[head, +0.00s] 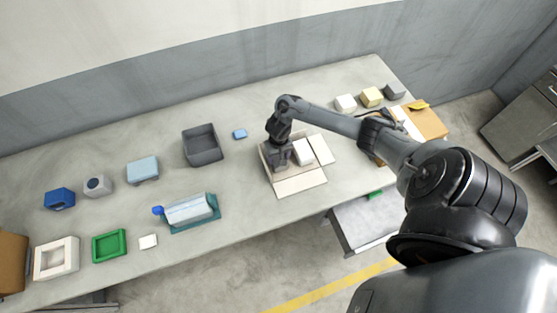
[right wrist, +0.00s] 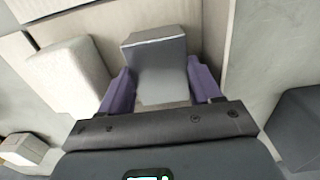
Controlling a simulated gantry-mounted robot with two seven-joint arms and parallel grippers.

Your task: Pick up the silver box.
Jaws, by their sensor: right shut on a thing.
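The silver box (right wrist: 158,68) sits between the two purple fingers of my right gripper (right wrist: 160,88) in the right wrist view. The fingers are shut on its sides. In the head view my right gripper (head: 280,160) points down into an open cardboard box (head: 298,183), and the silver box is hard to make out there, mostly hidden by the gripper. I cannot tell whether it is lifted off the box floor. My left gripper is not in view.
A white box (head: 303,152) stands beside the gripper inside the cardboard box; it also shows in the right wrist view (right wrist: 70,75). A dark grey bin (head: 203,158) and small blue block (head: 240,134) lie to the left. Several blocks stand at the back right.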

